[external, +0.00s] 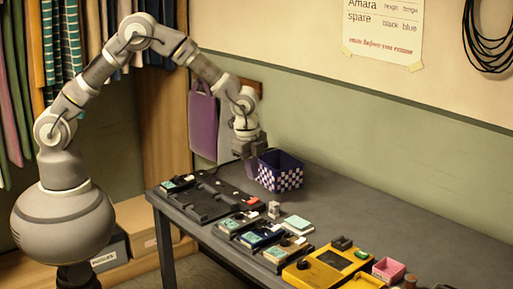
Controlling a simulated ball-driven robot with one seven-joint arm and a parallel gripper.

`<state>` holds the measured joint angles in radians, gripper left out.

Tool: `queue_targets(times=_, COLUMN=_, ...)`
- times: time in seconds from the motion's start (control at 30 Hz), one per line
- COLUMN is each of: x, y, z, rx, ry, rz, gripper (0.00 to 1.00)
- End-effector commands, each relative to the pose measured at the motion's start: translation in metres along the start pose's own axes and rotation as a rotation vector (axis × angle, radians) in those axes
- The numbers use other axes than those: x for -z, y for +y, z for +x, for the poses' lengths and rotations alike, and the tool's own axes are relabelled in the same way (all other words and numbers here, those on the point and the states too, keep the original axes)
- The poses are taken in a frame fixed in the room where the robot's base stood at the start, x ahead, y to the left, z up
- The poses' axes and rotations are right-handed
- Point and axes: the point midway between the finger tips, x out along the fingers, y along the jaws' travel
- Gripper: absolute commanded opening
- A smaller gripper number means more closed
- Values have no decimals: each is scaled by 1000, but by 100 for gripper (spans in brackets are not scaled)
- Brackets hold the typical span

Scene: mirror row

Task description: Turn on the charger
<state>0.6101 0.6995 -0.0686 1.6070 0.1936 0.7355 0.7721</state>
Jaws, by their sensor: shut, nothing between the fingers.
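A long dark unit with slots (207,199), which looks like the charger, lies at the left end of the table. A teal-topped block sits at its left end and a small red part (251,201) at its right end. I cannot tell whether it is on. My gripper (251,174) points down above the table's back side, behind the dark unit and at the left of the checkered bin (283,183). It is shut and empty. It looks close to the bin, but I cannot tell whether they touch.
Several teal-topped blocks (260,238) stand in a row along the front edge. A yellow device with a dark screen (322,271) and a pink box (388,270) are further right. A small grey piece (274,209) stands mid-table. The back right is clear.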

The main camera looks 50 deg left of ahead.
Motion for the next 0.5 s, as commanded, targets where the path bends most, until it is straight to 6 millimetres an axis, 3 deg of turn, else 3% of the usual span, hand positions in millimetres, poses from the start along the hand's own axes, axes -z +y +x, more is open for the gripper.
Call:
queue_targets(times=0.03, x=0, y=1, z=15, rx=-1, ry=-1, rz=0, gripper=0)
queue_targets(times=0.2, x=0, y=1, z=47, rx=-1, ry=-1, rz=1, gripper=0)
queue_targets(times=0.5, x=0, y=0, z=69, rx=1, ry=0, rz=2, gripper=0)
